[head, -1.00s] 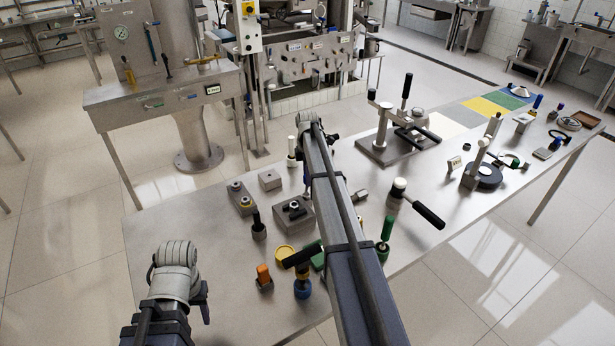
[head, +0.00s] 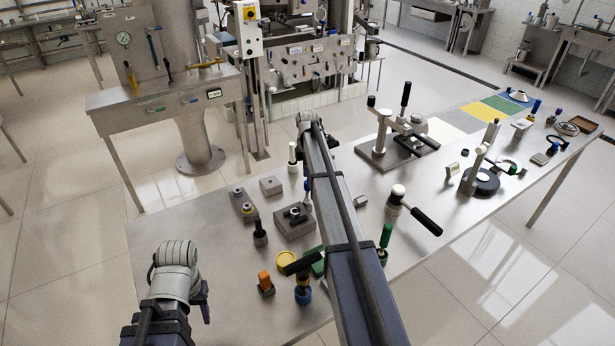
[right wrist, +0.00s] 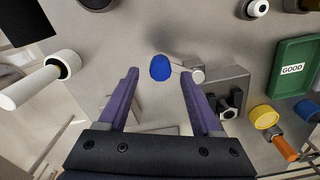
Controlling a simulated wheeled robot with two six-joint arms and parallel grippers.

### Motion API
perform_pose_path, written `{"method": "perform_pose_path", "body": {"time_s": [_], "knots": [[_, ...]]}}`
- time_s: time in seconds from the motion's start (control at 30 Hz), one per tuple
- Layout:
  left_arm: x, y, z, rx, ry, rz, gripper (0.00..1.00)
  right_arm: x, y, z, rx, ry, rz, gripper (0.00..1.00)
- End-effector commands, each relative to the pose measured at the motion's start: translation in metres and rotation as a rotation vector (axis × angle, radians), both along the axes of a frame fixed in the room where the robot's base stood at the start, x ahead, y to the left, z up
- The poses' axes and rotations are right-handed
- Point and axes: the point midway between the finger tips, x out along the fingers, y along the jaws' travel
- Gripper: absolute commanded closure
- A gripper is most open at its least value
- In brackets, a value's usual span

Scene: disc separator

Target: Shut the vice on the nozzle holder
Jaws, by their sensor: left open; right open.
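The vice (head: 293,228) is a grey block on the near table, left of my right arm in the head view. A dark piece, seemingly the nozzle holder (head: 296,212), sits on top; I cannot tell how tightly it is held. In the right wrist view the vice (right wrist: 217,77) is right of centre, with the dark piece (right wrist: 232,102) at its side. A thin rod from its round end carries a blue knob (right wrist: 160,67). My right gripper (right wrist: 159,78) is open, the knob between or just beyond its fingertips. My left gripper (head: 205,287) is open at the table's left.
A green tray marked GOOD (right wrist: 291,68), a yellow disc (head: 286,258) and an orange-topped tool (head: 265,283) are near the vice.

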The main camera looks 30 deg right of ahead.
Motion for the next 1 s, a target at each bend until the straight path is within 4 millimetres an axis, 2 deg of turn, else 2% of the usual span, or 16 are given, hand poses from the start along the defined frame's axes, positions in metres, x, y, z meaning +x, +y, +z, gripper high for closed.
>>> {"method": "perform_pose_path", "body": {"time_s": [0.03,0.3,0.87,0.93,1.0], "knots": [[0.0,0.0,0.015,0.0,0.0,0.0,0.5,0.0,0.0,0.015,0.0,0.0,0.0,0.34],[0.0,0.0,0.045,0.0,0.0,-0.002,0.5,0.0,0.0,0.045,0.0,0.0,0.001,0.34],[0.0,0.0,0.046,0.0,0.0,-0.002,0.5,0.0,0.0,0.046,0.0,0.0,0.001,0.34],[0.0,0.0,0.046,0.0,0.0,-0.002,0.5,-0.002,0.003,0.046,0.0,-0.001,-0.006,0.34],[0.0,0.0,0.046,0.0,0.0,-0.002,0.5,-0.011,0.014,0.046,-0.001,-0.002,-0.038,0.34]]}}
